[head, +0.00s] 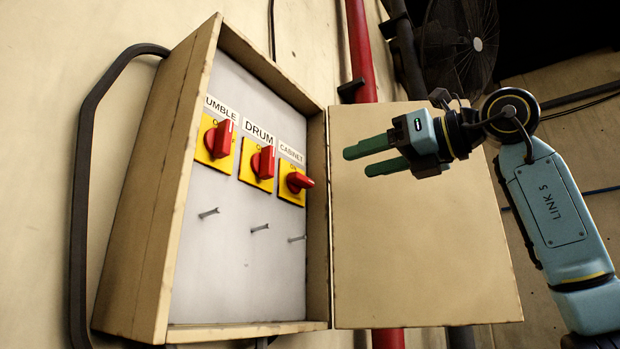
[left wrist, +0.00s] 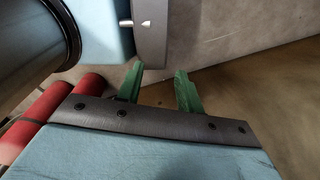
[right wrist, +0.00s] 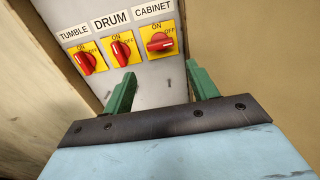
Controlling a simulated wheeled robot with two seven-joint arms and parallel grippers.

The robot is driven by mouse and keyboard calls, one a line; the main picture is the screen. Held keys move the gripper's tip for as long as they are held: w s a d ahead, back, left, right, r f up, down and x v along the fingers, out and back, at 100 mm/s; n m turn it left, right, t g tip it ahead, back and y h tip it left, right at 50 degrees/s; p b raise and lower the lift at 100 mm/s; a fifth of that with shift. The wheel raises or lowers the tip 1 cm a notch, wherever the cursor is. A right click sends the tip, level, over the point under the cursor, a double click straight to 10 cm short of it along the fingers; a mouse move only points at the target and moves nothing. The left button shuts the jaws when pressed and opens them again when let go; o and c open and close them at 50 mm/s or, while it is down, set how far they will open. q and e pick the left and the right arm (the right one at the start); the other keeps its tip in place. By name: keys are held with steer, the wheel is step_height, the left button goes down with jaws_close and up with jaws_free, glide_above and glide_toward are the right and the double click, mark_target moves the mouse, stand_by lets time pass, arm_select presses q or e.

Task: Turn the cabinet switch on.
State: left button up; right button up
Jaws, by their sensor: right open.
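The cabinet switch (head: 297,182) is a red knob on a yellow plate, rightmost of three under its "CABINET" label. In the right wrist view the cabinet switch (right wrist: 159,43) has its handle lying roughly sideways, its end towards the OFF mark on the right. My right gripper (head: 356,162) is open and empty, in front of the box's open door and to the right of the switch, apart from it. In the right wrist view its green fingers (right wrist: 161,76) frame the panel just below the cabinet switch. My left gripper (left wrist: 160,70) is open and empty, away from the box.
The drum switch (head: 263,162) and tumble switch (head: 218,140) sit to the left on the same panel (head: 230,270). The box rim (head: 190,190) stands proud around them. The open door (head: 420,260) extends right. A red pipe (head: 359,45) and a fan (head: 460,45) are behind.

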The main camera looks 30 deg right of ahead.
glide_toward(306, 179)
steer(key=x, duration=0.4)
steer(key=p+x, duration=0.1)
steer(key=x, duration=0.2)
steer(key=shift+w, duration=0.2)
steer(key=shift+w+a+p, duration=0.25)
steer(key=shift+w+p, duration=0.05)
steer(key=shift+w, duration=0.3)
arm_select(q)
steer(key=shift+w+r, duration=0.7)
steer(key=shift+r, duration=0.2)
steer(key=shift+s, duration=0.1)
arm_select(e)
steer(key=shift+c, duration=0.7)
steer(key=c, duration=0.6)
arm_select(q)
steer(key=shift+s, duration=0.2)
arm_select(e)
steer(key=shift+o, duration=0.2)
